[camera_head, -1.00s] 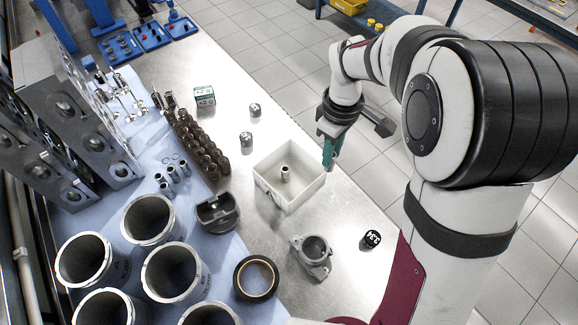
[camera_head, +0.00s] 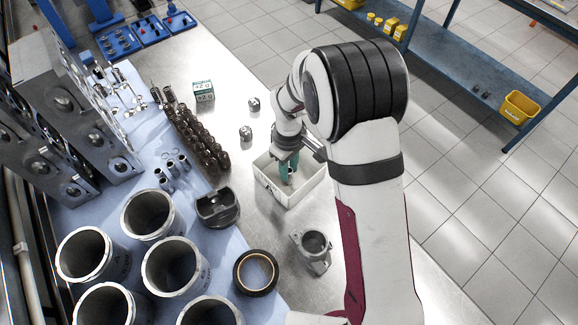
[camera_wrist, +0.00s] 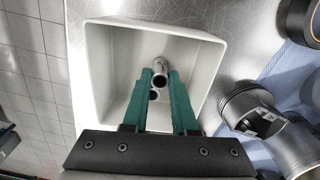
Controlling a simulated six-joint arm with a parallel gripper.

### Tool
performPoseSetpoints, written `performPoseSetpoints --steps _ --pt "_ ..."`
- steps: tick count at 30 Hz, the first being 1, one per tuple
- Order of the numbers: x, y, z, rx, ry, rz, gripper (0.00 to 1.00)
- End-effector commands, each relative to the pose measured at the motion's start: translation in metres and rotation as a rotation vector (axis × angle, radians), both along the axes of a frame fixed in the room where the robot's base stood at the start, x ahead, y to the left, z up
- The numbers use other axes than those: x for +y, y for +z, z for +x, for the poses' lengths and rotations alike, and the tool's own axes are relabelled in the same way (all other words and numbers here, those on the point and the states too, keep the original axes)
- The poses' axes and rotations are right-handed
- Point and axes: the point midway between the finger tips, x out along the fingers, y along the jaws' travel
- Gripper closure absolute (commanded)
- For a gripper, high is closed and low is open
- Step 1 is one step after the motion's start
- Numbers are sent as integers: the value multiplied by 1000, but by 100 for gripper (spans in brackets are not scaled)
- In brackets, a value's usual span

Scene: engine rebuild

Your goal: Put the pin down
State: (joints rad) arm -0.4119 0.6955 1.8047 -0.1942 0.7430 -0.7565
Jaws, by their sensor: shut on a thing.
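My gripper (camera_head: 288,165) has its green fingers down in the open white square tray (camera_head: 307,190), with the fingertips inside its walls. In the wrist view my gripper (camera_wrist: 160,75) is shut on a metal pin (camera_wrist: 160,70), a short hollow tube, held between the fingertips over the tray (camera_wrist: 98,80). A second, smaller-looking pin end (camera_wrist: 155,95) shows between the fingers, close to the held pin. I cannot tell whether the pins touch, or whether the held one meets the tray floor.
A piston (camera_head: 217,206) and a black ring (camera_head: 256,272) lie left of and below the tray, and a metal housing (camera_head: 312,250) is below it. Small cylinders (camera_head: 246,133) and a green-white box (camera_head: 203,93) stand above. Several pins (camera_head: 172,170) stand on the blue mat.

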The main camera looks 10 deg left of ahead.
Motion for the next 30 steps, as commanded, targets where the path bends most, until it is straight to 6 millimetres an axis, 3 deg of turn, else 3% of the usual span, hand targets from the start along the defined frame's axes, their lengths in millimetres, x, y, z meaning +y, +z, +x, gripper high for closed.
performPoseSetpoints --steps 6,7,12,19,22,30 --pt "0 -3 0 0 0 0 100" --pt "0 -2 0 0 0 0 70" --pt "0 -2 0 0 0 0 44" --pt "0 -2 0 0 0 0 44" --pt "0 7 1 -2 1 1 44" --pt "0 81 1 -5 0 2 44"
